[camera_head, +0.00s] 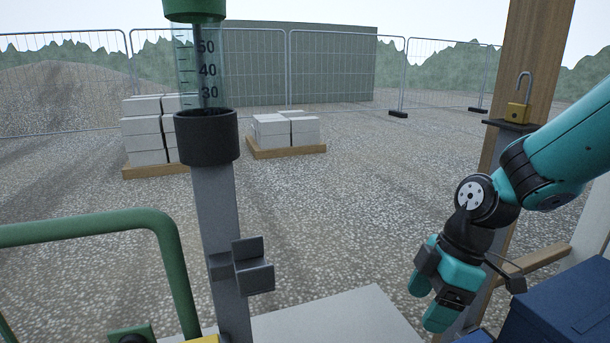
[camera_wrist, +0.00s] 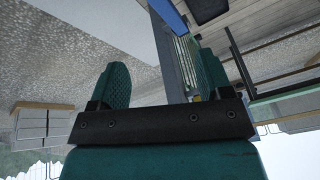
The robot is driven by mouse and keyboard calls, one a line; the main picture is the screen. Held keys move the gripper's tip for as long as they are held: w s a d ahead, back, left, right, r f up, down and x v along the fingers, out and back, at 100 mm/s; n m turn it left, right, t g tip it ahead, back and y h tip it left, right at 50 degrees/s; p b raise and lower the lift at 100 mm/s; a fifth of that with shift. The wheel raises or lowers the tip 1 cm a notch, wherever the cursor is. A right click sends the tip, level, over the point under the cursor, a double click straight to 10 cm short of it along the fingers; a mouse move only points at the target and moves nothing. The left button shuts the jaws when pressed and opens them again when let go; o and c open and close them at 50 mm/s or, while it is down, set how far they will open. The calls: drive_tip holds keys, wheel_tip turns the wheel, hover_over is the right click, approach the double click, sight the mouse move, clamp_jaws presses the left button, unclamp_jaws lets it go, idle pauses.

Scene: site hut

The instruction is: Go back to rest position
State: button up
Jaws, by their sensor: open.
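My gripper (camera_head: 430,304) hangs at the lower right in the head view, at the end of my teal arm, with its fingers pointing down. In the wrist view its two green fingers (camera_wrist: 163,82) stand apart with nothing between them. In the head view it is to the right of the grey metal post (camera_head: 218,215) and apart from it. A grey bracket (camera_head: 243,266) on that post holds nothing.
A clear gauge tube (camera_head: 200,60) sits in a black cup (camera_head: 206,137) on the post. A brass padlock (camera_head: 517,111) stands on a small shelf on the wooden post (camera_head: 535,50). A blue box (camera_head: 565,305) is at lower right, a green rail (camera_head: 90,229) at left.

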drive_tip(key=s+a+r+m+t, duration=0.1)
drive_tip(key=s+a+r+m, duration=0.2)
drive_tip(key=s+r+m, duration=0.35)
drive_tip(key=s+a+r+m, duration=0.2)
drive_tip(key=s+r+m, duration=0.1)
drive_tip(key=s, duration=0.6)
wheel_tip(320, 180, up, 18)
drive_tip(key=p, duration=1.8)
drive_tip(key=shift+a+r, duration=0.2)
drive_tip(key=shift+r, duration=0.05)
drive_tip(key=shift+s, duration=0.1)
